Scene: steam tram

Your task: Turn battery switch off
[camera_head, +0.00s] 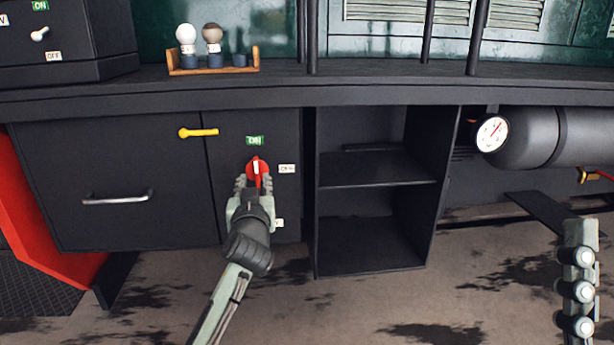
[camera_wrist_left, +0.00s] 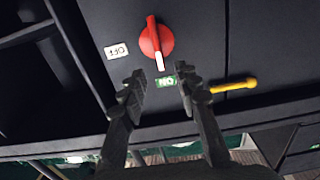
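The battery switch (camera_head: 257,166) is a red round knob with a white pointer on the dark cabinet front. In the head view the pointer is up, towards the green ON label (camera_head: 255,140); a white OFF label (camera_head: 287,168) is to its right. In the left wrist view, which is turned over, the red knob (camera_wrist_left: 156,38) points at the ON label (camera_wrist_left: 166,82). My left gripper (camera_head: 254,181) is at the knob's lower side. Its fingers (camera_wrist_left: 160,71) are open, with the knob just beyond the tips; I see no grip.
Open shelves (camera_head: 376,168) stand to the right. A grey tank with a gauge (camera_head: 492,133) is further right. The worktop edge (camera_head: 270,92) overhangs above.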

